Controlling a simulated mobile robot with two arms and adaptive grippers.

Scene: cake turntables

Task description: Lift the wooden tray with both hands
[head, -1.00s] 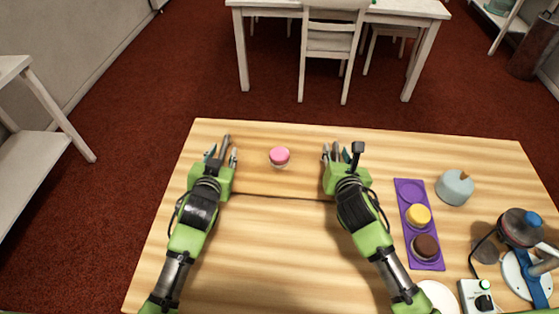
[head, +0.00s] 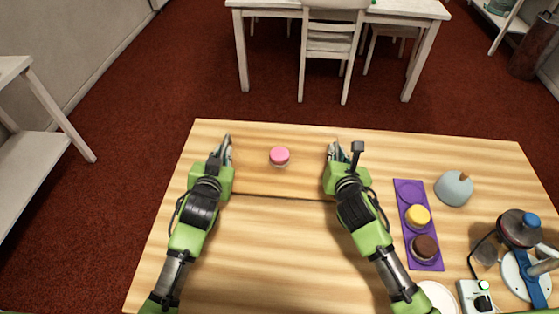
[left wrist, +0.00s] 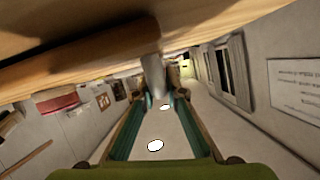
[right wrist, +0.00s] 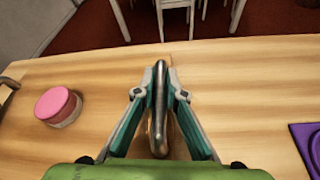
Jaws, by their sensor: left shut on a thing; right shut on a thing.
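The wooden tray (head: 280,184) lies flat between my two hands, its grain blending with the table; a dark line marks its near edge. A pink-topped round cake (head: 280,156) sits on it, and shows at left in the right wrist view (right wrist: 58,106). My left gripper (head: 226,148) is shut at the tray's left side, on a metal handle (left wrist: 152,68) that shows in the left wrist view. My right gripper (head: 335,151) is shut at the right side, its fingers on both sides of a metal handle (right wrist: 159,115). Whether the tray touches the table is unclear.
A purple tray (head: 411,191) with yellow (head: 418,216) and brown (head: 424,247) cakes lies right of my right arm. A grey dome (head: 454,189), a turntable device (head: 520,229) and a control box (head: 477,296) stand farther right. The near middle of the table is clear.

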